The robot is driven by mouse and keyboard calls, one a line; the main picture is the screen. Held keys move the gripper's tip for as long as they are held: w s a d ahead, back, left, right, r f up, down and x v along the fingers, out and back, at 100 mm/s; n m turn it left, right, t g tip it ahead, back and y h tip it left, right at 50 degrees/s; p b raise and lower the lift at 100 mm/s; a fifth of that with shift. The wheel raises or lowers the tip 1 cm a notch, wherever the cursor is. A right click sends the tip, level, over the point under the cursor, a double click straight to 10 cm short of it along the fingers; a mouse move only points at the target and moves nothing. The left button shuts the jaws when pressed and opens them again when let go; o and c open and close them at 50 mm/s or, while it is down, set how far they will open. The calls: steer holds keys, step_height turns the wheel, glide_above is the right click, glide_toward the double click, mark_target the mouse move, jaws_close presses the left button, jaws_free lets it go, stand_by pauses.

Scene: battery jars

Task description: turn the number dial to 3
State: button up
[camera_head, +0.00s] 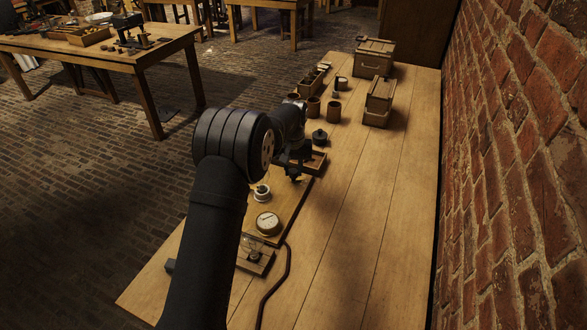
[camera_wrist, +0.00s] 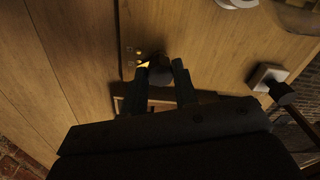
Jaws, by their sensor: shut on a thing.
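The number dial shows in the wrist view as a dark round knob (camera_wrist: 159,67) with a yellow pointer on its left side, on a light wooden board (camera_wrist: 205,45). Small yellow marks lie beside the pointer, too small to read as numbers. My gripper (camera_wrist: 160,74) has one finger on each side of the knob and is shut on it. In the head view my gripper (camera_head: 294,174) is down at the board's far end, beside a small wooden tray (camera_head: 318,163). The dial is hidden there behind the gripper.
A dark lidded pot (camera_head: 319,138) and brown jars (camera_head: 334,111) stand beyond.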

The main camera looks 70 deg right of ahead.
mark_target(293, 171)
steer(key=shift+d+r+m, duration=0.1)
steer(key=shift+m, duration=0.9)
steer(key=o, duration=1)
steer(key=shift+r, duration=0.1)
step_height(293, 171, up, 17)
steer(key=shift+r, duration=0.1)
